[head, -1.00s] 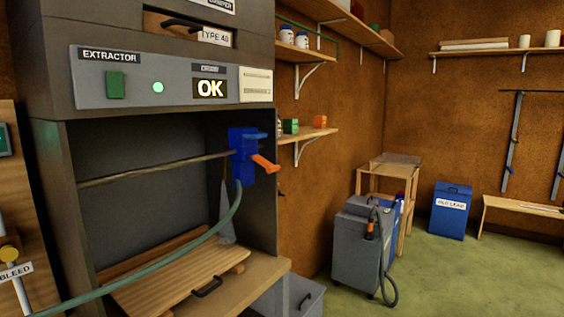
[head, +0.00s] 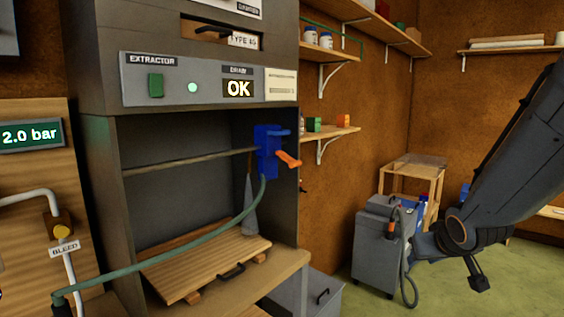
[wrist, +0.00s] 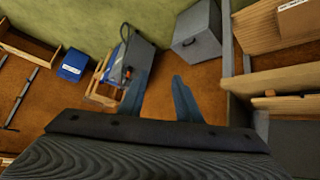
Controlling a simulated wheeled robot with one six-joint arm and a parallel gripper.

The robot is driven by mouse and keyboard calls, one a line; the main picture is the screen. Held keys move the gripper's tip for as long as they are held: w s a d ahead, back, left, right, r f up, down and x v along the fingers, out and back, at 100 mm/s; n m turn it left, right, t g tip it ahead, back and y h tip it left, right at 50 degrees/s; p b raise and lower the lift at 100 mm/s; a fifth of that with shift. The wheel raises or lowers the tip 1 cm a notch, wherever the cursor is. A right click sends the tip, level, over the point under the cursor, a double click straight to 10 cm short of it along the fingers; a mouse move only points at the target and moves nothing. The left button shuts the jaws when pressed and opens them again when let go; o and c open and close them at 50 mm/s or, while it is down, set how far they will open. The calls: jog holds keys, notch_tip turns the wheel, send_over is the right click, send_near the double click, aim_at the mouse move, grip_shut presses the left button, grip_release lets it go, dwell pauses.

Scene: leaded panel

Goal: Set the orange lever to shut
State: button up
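The orange lever (head: 289,159) sticks out from a blue valve body (head: 267,150) at the right side of the extractor hood's opening. It slopes down to the right. In the head view my arm is at the right.
The extractor panel (head: 136,92) reads OK above the hood. A board (head: 208,265) lies inside the hood. A small shelf (head: 335,132) is close right of the valve. A grey wheeled unit (head: 375,250) stands on the floor at right. A gauge (head: 32,136) reads 2.0 bar.

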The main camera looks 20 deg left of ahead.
jog(key=w+a+r+n+t+y, duration=0.2)
jog(key=w+a+r, duration=0.2)
jog(key=w+a, duration=0.15)
jog(key=w+a+r+n+t+y, duration=0.1)
jog(key=w+a+r+n+y, duration=0.15)
jog(key=w+a+r, duration=0.35)
jog(key=n+g+y, duration=0.3)
jog(key=n+y, duration=0.4)
jog(key=y, duration=0.3)
send_near(293, 161)
jog(key=x, duration=0.4)
jog(key=shift+w+f, duration=0.1)
jog(key=shift+w, duration=0.1)
jog(key=p+x, duration=0.2)
jog(key=x, duration=0.4)
jog(key=shift+s+p, duration=0.15)
jog(key=shift+p, duration=0.2)
jog(key=shift+w+a, duration=0.4)
jog(key=shift+a, duration=0.2)
grip_shut()
